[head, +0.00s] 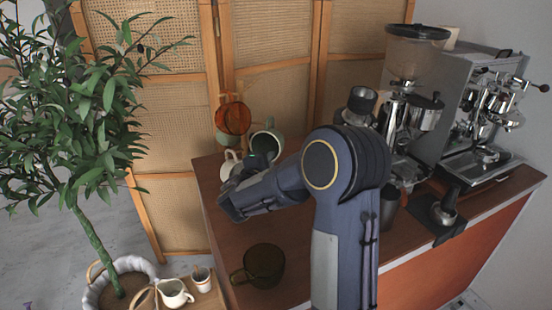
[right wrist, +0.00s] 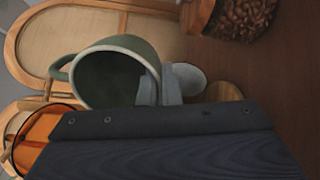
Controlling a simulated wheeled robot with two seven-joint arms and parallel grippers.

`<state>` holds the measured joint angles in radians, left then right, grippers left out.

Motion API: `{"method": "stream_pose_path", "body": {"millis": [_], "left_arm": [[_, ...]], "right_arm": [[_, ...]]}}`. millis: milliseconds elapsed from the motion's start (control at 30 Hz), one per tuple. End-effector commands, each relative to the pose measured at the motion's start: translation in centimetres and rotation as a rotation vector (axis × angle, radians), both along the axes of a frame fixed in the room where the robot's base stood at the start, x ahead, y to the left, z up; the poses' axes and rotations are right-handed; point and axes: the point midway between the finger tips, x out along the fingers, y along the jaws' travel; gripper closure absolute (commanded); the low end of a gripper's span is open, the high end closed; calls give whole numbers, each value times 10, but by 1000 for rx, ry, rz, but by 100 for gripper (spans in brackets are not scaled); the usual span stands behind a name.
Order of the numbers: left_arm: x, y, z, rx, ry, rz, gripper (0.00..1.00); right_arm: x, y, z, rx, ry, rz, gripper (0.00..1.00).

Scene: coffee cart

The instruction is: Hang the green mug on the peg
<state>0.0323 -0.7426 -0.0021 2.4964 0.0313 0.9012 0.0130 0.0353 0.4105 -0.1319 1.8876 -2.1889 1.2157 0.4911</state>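The green mug (head: 266,146) is at the back left of the cart top in the head view, tilted with its mouth toward me. In the right wrist view the green mug (right wrist: 112,75) shows its open mouth, with its handle on the left. My right gripper (right wrist: 160,85) has its pale fingers on either side of the mug's wall at the rim, shut on it. In the head view my right arm hides most of this gripper. The mug stand's peg is not clear; an orange see-through mug (head: 233,118) hangs beside the green mug. My left gripper is not in view.
A cream mug (head: 230,166) is left of the green mug. A brown glass mug (head: 260,265) stands at the cart's front left. The grinder (head: 415,75) and espresso machine (head: 485,110) fill the right. A woven screen (head: 270,45) stands behind.

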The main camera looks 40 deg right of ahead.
Motion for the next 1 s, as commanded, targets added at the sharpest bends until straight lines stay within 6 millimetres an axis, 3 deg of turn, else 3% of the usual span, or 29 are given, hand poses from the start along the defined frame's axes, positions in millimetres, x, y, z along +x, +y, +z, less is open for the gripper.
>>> {"method": "stream_pose_path", "body": {"millis": [300,400,600,1000], "left_arm": [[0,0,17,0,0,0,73],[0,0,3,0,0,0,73],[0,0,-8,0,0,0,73],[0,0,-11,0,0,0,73]], "right_arm": [[21,6,-3,-2,-1,0,100],[27,8,-10,-2,-5,0,100],[30,10,-12,-2,-3,0,100],[30,10,-11,-1,-3,-1,100]]}}
